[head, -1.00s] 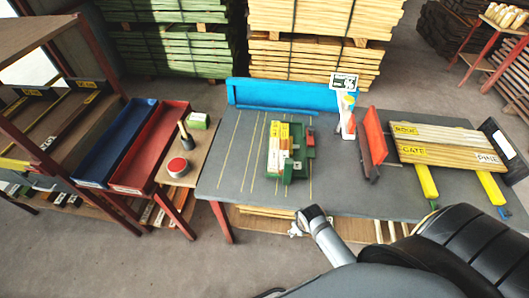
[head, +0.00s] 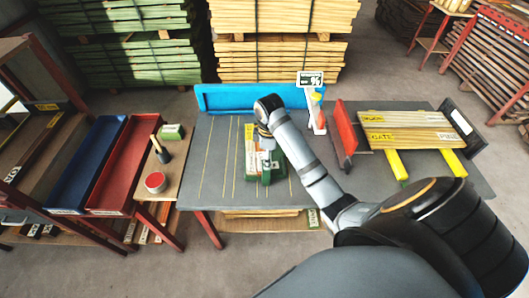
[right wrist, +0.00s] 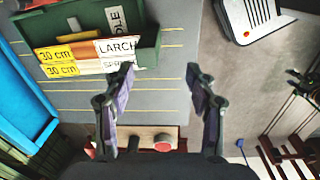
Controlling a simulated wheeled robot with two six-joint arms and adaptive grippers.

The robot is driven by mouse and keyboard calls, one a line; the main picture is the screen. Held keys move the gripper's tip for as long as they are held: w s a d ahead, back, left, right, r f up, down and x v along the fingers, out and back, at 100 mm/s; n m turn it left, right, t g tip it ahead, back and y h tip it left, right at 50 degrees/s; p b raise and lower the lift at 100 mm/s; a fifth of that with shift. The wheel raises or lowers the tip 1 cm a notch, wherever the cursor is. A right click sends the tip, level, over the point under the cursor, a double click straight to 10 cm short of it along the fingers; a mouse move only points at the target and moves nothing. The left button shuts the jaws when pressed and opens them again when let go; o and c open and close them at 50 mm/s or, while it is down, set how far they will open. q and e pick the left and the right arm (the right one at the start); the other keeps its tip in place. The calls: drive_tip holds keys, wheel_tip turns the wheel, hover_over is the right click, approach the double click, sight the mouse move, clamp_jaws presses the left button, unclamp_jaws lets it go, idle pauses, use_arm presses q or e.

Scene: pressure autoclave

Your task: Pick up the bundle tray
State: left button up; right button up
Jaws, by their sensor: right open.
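The bundle tray is a green tray (head: 274,174) on the grey table, partly hidden behind my right gripper and wrist in the head view. It holds labelled wood pieces (head: 251,150). In the right wrist view the green tray (right wrist: 148,52) is at the upper left, with labels reading "30 cm" and "LARCH" on the wood (right wrist: 88,55). My right gripper (head: 266,143) is above the tray in the head view. In the right wrist view its fingers (right wrist: 160,78) are wide apart with nothing between them; the left fingertip overlaps the tray's near corner. My left gripper is not in view.
The grey table (head: 208,183) has yellow lines and free room left of the tray. A blue trough (head: 225,98) lines the back. A red upright panel (head: 345,128) and labelled boards (head: 410,120) stand right. A side stand holds a red-topped tin (head: 155,182).

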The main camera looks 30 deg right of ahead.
wheel_tip(320, 180, up, 3)
drive_tip(key=w+d+n, duration=0.1)
drive_tip(key=w+n, duration=0.1)
drive_tip(key=w, duration=0.1)
drive_tip(key=shift+g, duration=0.3)
drive_tip(key=f+b, duration=0.2)
drive_tip(key=f, duration=0.1)
drive_tip(key=f+b, duration=0.3)
drive_tip(key=shift+s+d+b, duration=0.2)
drive_tip(key=shift+b, duration=0.15)
drive_tip(key=shift+r, duration=0.15)
drive_tip(key=f+b, duration=0.2)
drive_tip(key=f, duration=0.1)
drive_tip(key=f+b, duration=0.1)
drive_tip(key=f, duration=0.1)
drive_tip(key=shift+s, duration=0.25)
drive_tip(key=shift+w+f, duration=0.1)
drive_tip(key=shift+c, duration=1.4)
clamp_jaws()
